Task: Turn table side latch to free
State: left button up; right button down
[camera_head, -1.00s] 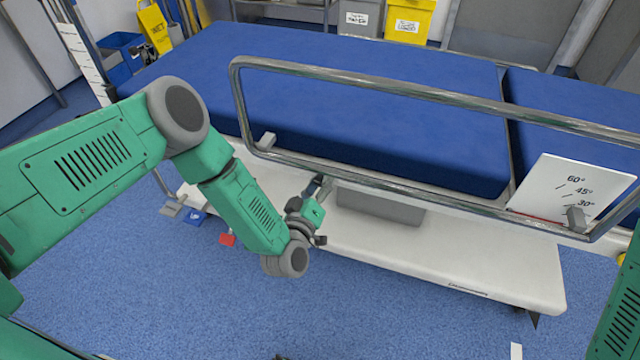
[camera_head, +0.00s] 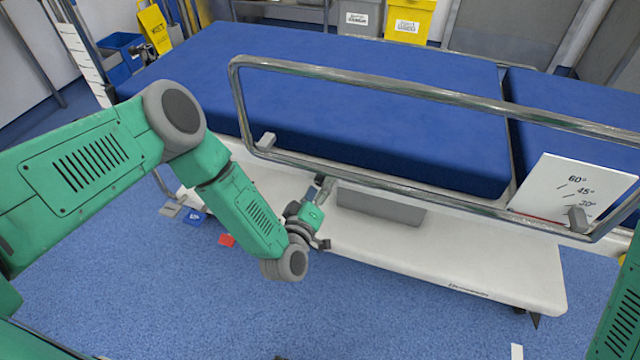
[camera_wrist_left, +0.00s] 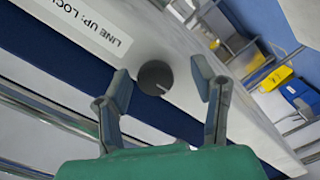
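The side latch appears as a round dark knob (camera_wrist_left: 155,78) with a pale line on its face, set on the table's white side in the left wrist view. A label (camera_wrist_left: 88,25) beside it reads "LINE UP: LOC…", cut by the frame edge. My left gripper (camera_wrist_left: 160,88) is open, with one finger on either side of the knob in the picture; I see no clear contact. In the head view my left gripper (camera_head: 324,188) is by the table's side below the rail, and the knob is hidden. My right gripper is out of view.
A metal side rail (camera_head: 375,80) runs above my left gripper, along the blue mattress (camera_head: 340,95). The white table base (camera_head: 470,260) and a grey box (camera_head: 380,207) lie below and beside it. An angle plate (camera_head: 570,190) stands at the right.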

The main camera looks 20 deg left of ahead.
pick_arm(q)
jog(key=shift+w+r, duration=0.15)
jog(key=shift+r, duration=0.05)
jog(key=s, duration=1.2)
jog(key=shift+a, duration=0.25)
